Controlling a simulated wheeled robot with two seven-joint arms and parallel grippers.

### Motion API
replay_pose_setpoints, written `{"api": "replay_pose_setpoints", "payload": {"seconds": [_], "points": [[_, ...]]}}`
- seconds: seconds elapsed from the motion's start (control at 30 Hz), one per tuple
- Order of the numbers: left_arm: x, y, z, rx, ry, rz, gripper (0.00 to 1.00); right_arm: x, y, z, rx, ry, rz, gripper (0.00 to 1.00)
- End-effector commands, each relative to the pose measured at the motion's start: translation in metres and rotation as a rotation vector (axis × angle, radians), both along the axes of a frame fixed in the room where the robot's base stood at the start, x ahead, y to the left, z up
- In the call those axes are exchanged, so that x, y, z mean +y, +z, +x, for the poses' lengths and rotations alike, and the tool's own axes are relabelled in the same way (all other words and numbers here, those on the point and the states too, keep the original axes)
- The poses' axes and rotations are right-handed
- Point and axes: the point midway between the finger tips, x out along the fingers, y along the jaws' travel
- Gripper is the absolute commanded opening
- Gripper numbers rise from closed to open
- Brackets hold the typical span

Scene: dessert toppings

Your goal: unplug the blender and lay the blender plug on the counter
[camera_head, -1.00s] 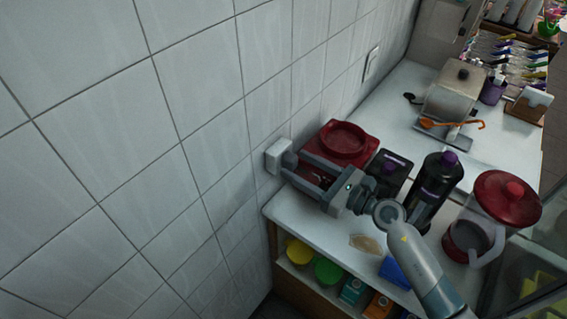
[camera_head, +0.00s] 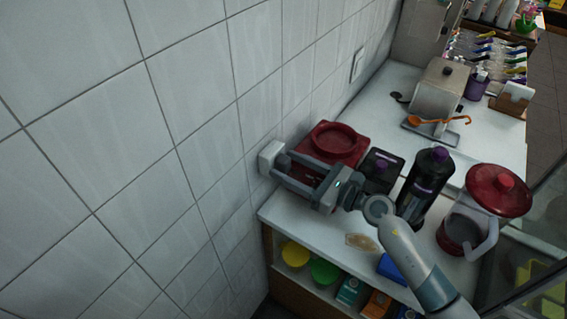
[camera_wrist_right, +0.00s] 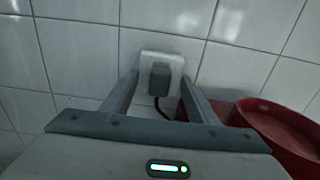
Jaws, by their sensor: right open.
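The blender plug (camera_wrist_right: 160,77) is a dark grey block seated in the white wall outlet (camera_wrist_right: 148,58). Its black cord (camera_wrist_right: 163,108) hangs down below it. The outlet also shows in the head view (camera_head: 268,158), at the wall beside the counter (camera_head: 290,217). My right gripper (camera_head: 281,164) is open, its fingers pointing at the outlet. In the right wrist view the fingers stand on either side of the plug, apart from it as far as I can tell. The red blender base (camera_head: 336,143) stands on the counter against the wall. My left gripper is not in view.
A black container (camera_head: 381,168), a dark bottle (camera_head: 428,180) and a red-lidded pitcher (camera_head: 470,232) stand close to my right arm. A metal dispenser (camera_head: 438,88) stands farther back. The counter's front strip is mostly clear around a tan item (camera_head: 361,242).

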Motion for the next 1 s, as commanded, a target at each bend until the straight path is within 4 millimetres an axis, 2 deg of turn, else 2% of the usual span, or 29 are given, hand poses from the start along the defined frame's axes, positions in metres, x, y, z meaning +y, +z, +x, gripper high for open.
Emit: {"api": "replay_pose_setpoints", "payload": {"seconds": [0.5, 0.57, 0.73, 1.0], "points": [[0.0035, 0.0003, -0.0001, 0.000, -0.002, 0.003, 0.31, 0.0003, -0.0002, -0.0004, 0.000, 0.000, 0.000, 0.53], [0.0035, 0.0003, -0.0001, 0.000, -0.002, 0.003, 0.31, 0.0003, -0.0002, -0.0004, 0.000, 0.000, 0.000, 0.41], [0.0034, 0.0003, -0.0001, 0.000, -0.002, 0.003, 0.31, 0.0003, -0.0002, -0.0004, 0.000, 0.000, 0.000, 0.01], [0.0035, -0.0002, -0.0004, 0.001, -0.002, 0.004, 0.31, -0.0014, -0.0004, -0.0014, 0.000, -0.001, 0.000, 0.00]]}}
